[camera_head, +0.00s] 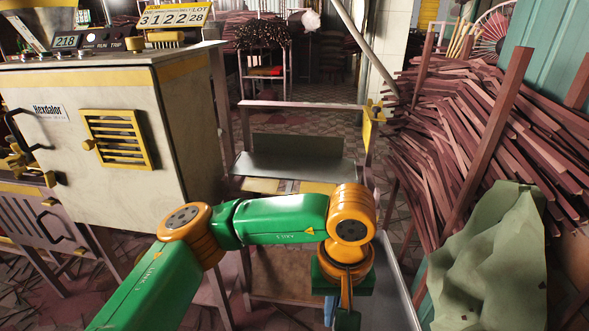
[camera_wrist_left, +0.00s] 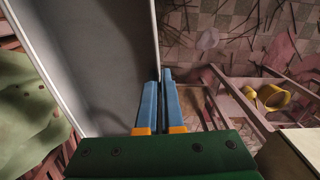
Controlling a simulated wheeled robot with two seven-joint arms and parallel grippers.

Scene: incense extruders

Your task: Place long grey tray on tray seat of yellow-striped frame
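The long grey tray (camera_wrist_left: 105,60) fills the upper left of the left wrist view, with a pale raised rim. In the head view its grey edge (camera_head: 401,290) shows at the bottom, right of my left gripper (camera_head: 345,315). In the wrist view the blue fingers (camera_wrist_left: 160,100) are close together with the tray's right rim between them, so the gripper looks shut on the rim. The frame (camera_head: 305,107) with yellow stripes stands ahead, beyond my left arm. It has a grey plate and yellow patches (camera_head: 262,185) at its front; my arm partly hides the lower part. My right gripper is not in view.
A large cream machine (camera_head: 160,120) with a yellow vent stands left of the frame. A heap of reddish-brown sticks (camera_head: 460,140) and a crumpled green sheet (camera_head: 495,265) are on the right. Tiled floor shows behind the frame.

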